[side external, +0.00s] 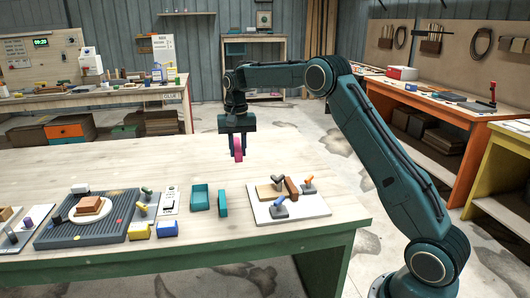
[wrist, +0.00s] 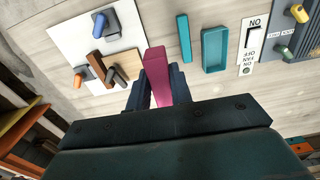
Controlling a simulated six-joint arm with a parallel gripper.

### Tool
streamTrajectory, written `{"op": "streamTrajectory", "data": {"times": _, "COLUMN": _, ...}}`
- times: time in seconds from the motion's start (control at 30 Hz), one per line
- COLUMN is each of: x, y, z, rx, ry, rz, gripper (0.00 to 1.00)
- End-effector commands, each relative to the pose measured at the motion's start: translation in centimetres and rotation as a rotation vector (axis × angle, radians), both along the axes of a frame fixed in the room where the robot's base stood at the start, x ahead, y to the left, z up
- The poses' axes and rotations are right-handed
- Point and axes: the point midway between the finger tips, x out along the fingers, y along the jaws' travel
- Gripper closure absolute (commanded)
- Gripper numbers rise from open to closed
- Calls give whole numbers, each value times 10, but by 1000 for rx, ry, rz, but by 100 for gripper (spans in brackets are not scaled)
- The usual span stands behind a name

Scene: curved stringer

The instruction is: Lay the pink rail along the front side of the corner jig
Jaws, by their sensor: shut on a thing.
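My gripper (side external: 238,154) is shut on the pink rail (side external: 238,145) and holds it above the bench, behind the jig board in the side view. In the wrist view the rail (wrist: 158,72) stands out between the two dark fingers (wrist: 158,92). The corner jig appears to be the white board (side external: 312,210) with a tan block (side external: 265,193), a brown bar (side external: 291,188) and clamps with blue, orange and dark handles. In the wrist view the board (wrist: 68,38) lies left of the rail, and the rail's tip overlaps the tan block's side (wrist: 126,64). The rail's lower end looks clear of the bench.
A teal tray (side external: 200,197) and a teal bar (side external: 222,203) lie left of the jig. Further left are a switch panel (side external: 170,199) and a grey ribbed mat (side external: 95,232) with a plate and brown block. The bench (side external: 130,168) behind them is clear.

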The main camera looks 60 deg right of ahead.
Motion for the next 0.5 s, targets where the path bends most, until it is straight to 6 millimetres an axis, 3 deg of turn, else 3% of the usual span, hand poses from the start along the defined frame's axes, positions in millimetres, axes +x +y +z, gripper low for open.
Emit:
{"op": "streamTrajectory", "data": {"times": 0.27, "x": -6, "y": -9, "z": -11, "rx": 0, "ry": 1, "rz": -174, "gripper": 100}}
{"op": "streamTrajectory", "data": {"times": 0.5, "x": -15, "y": -22, "z": -28, "rx": 0, "ry": 1, "rz": -448, "gripper": 100}}
